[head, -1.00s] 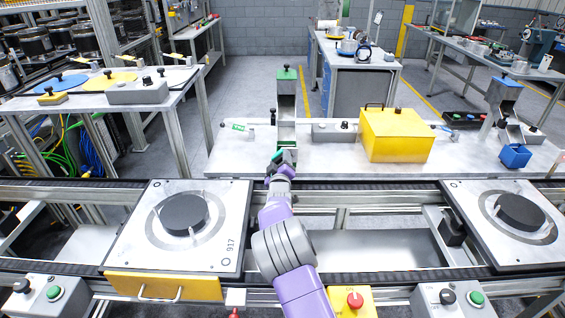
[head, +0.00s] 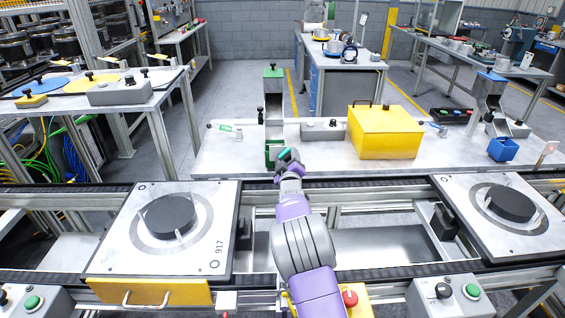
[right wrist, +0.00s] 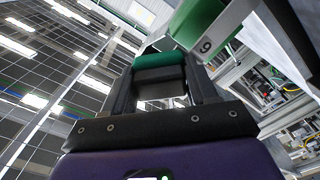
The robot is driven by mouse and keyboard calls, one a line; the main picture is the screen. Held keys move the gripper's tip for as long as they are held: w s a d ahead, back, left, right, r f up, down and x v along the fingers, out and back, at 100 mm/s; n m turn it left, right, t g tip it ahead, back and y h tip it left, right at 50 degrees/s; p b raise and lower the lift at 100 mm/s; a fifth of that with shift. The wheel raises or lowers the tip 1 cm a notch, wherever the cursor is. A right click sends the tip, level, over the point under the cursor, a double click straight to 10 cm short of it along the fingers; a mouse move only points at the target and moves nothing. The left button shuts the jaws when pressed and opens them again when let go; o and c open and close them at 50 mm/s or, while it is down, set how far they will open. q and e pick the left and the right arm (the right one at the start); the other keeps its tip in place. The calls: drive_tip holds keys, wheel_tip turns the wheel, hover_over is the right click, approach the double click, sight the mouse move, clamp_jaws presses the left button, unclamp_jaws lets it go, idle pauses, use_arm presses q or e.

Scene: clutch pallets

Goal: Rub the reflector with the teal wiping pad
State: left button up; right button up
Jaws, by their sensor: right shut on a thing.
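My right gripper (head: 288,156) is over the near edge of the grey back table, just right of the foot of a tall grey stand. In the right wrist view its two dark fingers (right wrist: 160,75) are shut on the teal wiping pad (right wrist: 160,59), a dark block with a teal face. The pad shows only as a small teal patch in the head view. A small pale plate with a reddish mark (head: 547,149) stands at the table's right end; I cannot tell if it is the reflector. My left gripper is not in view.
A yellow box (head: 386,132) and blue bin (head: 503,149) stand on the table. Pallets (head: 165,222) lie on the conveyor in front.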

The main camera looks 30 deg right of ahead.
drive_tip(key=shift+w+d, duration=0.1)
drive_tip(key=shift+w+a+r, duration=0.1)
drive_tip(key=shift+w+a, duration=0.3)
drive_tip(key=shift+a, duration=0.35)
drive_tip(key=shift+w+a+r, duration=0.1)
drive_tip(key=shift+w+a, duration=0.25)
drive_tip(key=shift+a, duration=0.4)
drive_tip(key=shift+c, duration=0.3)
drive_tip(key=shift+w+a+f+p, duration=0.1)
drive_tip(key=shift+w+a+p, duration=0.25)
drive_tip(key=shift+a, duration=0.4)
drive_tip(key=shift+w+a+p, duration=0.2)
drive_tip(key=shift+w+a, duration=0.2)
drive_tip(key=shift+a, duration=0.35)
approach(278, 153)
drive_tip(key=shift+w+a+f+b, duration=0.1)
drive_tip(key=shift+w+a+b, duration=0.15)
drive_tip(key=shift+w+a, duration=0.35)
drive_tip(key=shift+w+a+b, duration=0.2)
drive_tip(key=shift+w+a, duration=0.2)
drive_tip(key=shift+a, duration=0.35)
drive_tip(key=shift+v, duration=1.5)
